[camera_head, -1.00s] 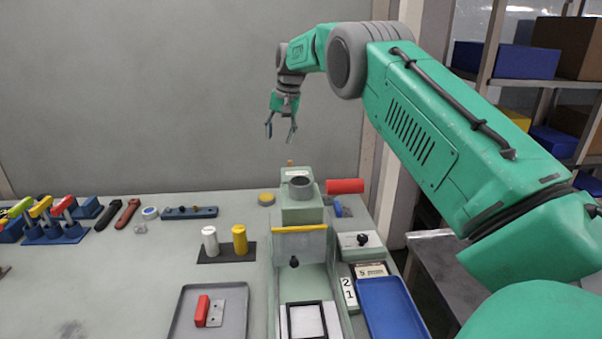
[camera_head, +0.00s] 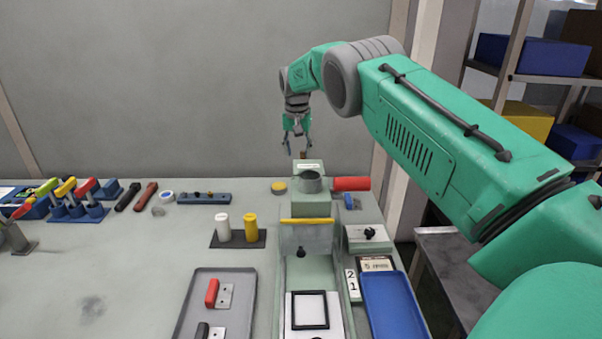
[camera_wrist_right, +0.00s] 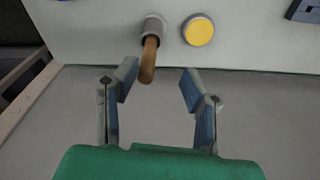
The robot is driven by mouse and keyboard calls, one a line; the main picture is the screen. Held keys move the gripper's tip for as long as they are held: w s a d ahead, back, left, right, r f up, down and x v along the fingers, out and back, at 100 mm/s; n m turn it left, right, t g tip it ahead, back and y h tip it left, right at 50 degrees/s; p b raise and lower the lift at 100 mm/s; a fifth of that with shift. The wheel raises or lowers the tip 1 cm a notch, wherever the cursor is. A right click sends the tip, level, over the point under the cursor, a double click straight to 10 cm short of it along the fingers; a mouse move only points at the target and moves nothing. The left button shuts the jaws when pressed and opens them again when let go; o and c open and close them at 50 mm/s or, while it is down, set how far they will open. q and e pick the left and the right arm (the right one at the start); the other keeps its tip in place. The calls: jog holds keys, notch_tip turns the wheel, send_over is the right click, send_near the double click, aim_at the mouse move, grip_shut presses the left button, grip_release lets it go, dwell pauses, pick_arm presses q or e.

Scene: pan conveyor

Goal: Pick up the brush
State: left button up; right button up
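The brush shows as a brown wooden handle (camera_wrist_right: 149,62) standing up out of a small grey cup (camera_wrist_right: 155,24) in the right wrist view. In the head view only a short brown tip (camera_head: 303,155) shows behind the green machine; its lower part is hidden. My right gripper (camera_head: 297,149) is above that spot, fingers pointing down. In the wrist view my right gripper (camera_wrist_right: 159,80) is open and empty, with the handle's end near the gap between the fingertips, closer to the left finger. My left gripper is not in view.
A yellow round lid (camera_wrist_right: 198,30) sits beside the cup. The green machine (camera_head: 309,204) with a red cylinder (camera_head: 351,184) stands close in front. A grey tray (camera_head: 188,298), a blue tray (camera_head: 393,306) and white and yellow bottles (camera_head: 223,227) are nearer.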

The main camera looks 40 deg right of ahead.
jog(key=d+f, duration=0.1)
jog(key=f, duration=0.2)
jog(key=d+f, duration=0.1)
jog(key=f, duration=0.1)
jog(key=shift+d+f, duration=0.3)
jog(key=shift+f, duration=0.05)
jog(key=shift+a+r, duration=0.2)
jog(key=shift+a, duration=0.05)
jog(key=shift+c, duration=1.3)
jog(key=shift+a, duration=0.2)
grip_shut()
jog(key=shift+a, duration=0.15)
jog(key=shift+d+r, duration=0.3)
notch_tip(320, 180, up, 9)
jog(key=shift+a+r, duration=0.1)
jog(key=shift+r, duration=0.1)
